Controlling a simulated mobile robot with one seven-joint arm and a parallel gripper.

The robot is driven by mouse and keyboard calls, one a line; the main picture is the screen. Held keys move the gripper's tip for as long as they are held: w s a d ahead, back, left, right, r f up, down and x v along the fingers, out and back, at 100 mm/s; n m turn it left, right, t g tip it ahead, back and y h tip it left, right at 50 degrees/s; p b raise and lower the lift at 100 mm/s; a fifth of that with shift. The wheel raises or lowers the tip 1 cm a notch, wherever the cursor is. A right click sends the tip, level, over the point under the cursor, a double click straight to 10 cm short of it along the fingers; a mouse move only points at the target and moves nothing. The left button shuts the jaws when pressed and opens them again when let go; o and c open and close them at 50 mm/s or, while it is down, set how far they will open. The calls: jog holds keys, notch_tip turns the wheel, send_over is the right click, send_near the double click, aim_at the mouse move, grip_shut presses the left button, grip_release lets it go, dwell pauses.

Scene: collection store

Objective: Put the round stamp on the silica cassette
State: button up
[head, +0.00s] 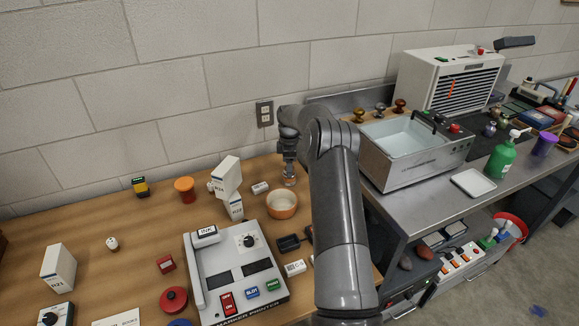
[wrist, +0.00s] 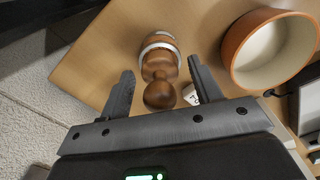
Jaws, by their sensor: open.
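The round stamp (wrist: 161,62) stands below my gripper in the wrist view, with a brown wooden knob and a pale band around its base. In the head view, it shows small under my gripper (head: 289,160) near the back edge of the wooden table. My gripper's fingers (wrist: 160,72) are open, one on each side of the stamp's handle, with visible gaps. I cannot tell for sure which thing is the silica cassette; a small white labelled block (head: 295,267) lies by the marker printer, and another (head: 260,187) lies left of the stamp.
A terracotta bowl (head: 282,204) stands close to the stamp, also in the wrist view (wrist: 270,48). White boxes (head: 227,178) stand to the left. The marker printer (head: 241,288) is in front. A metal tank (head: 414,155) stands right, beyond my arm.

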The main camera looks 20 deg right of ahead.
notch_tip(320, 180, up, 11)
jog(key=shift+r, duration=0.2)
jog(key=s+a+r+m+t+h, duration=0.1)
jog(key=s+a+r+m, duration=0.2)
jog(key=s+a+r, duration=0.6)
jog(key=s+a+r+m+t, duration=0.25)
jog(key=s+a+r, duration=0.35)
jog(key=s+r, duration=0.55)
jog(key=s+a+f+m, duration=0.1)
jog(key=s+a+m, duration=0.1)
jog(key=s, duration=0.7)
jog(key=s+a+f+m+t, duration=0.1)
jog(key=s+a+f+m, duration=0.1)
jog(key=s, duration=0.7)
jog(key=s+a+f+m+t+y, duration=0.1)
jog(key=s+m, duration=0.3)
jog(key=s, duration=0.5)
jog(key=shift+s+a+f, duration=0.25)
jog(key=shift+a+f, duration=0.15)
jog(key=shift+a, duration=0.15)
jog(key=shift+o, duration=0.5)
